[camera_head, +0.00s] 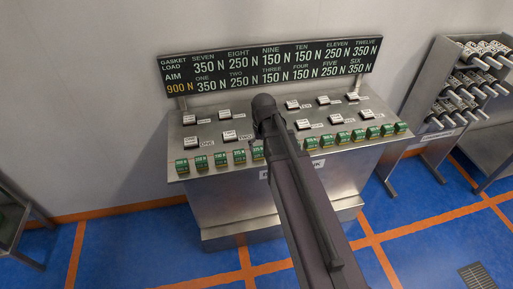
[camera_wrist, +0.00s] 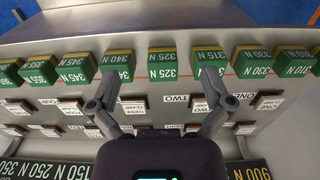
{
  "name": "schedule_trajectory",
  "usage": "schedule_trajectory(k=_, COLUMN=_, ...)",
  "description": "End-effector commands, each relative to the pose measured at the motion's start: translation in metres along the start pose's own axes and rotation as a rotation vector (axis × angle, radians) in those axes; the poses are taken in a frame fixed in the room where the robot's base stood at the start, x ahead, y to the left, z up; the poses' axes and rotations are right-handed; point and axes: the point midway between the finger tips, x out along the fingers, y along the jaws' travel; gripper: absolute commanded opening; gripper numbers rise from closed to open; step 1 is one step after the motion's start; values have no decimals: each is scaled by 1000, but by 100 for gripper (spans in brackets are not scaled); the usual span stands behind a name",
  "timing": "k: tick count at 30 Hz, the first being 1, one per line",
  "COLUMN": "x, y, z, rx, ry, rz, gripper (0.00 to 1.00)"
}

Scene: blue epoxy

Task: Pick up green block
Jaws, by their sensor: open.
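A row of several green blocks with white number labels stands along the steel console's front edge. In the head view, one green block (camera_head: 182,166) is at the left end and another (camera_head: 401,127) at the right end; my arm hides the middle of the row. In the wrist view, my gripper (camera_wrist: 163,88) is open and empty. A green block labelled 325 N (camera_wrist: 162,64) lies between and beyond its fingertips. Contact cannot be told.
The steel console (camera_head: 240,205) carries labelled clamp stations, such as the one marked TWO (camera_head: 229,135). A black sign (camera_head: 270,66) with load values stands behind it. A rack of cylinders (camera_head: 465,85) is at the right. The blue floor (camera_head: 420,215) before the console is clear.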

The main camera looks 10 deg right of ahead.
Motion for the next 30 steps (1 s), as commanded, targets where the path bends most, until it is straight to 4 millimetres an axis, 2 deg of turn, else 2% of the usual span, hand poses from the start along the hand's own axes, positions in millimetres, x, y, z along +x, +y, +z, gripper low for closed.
schedule_trajectory(k=1, x=-16, y=3, z=-20, rx=2, ry=0, rz=0, gripper=100)
schedule_trajectory(k=3, x=-24, y=3, z=-36, rx=2, ry=0, rz=0, gripper=100)
schedule_trajectory(k=9, x=-35, y=4, z=-60, rx=3, ry=0, rz=0, gripper=100)
schedule_trajectory(k=23, x=-34, y=5, z=-61, rx=4, ry=0, rz=0, gripper=100)
schedule_trajectory(k=30, x=-23, y=5, z=-61, rx=4, ry=0, rz=0, gripper=100)
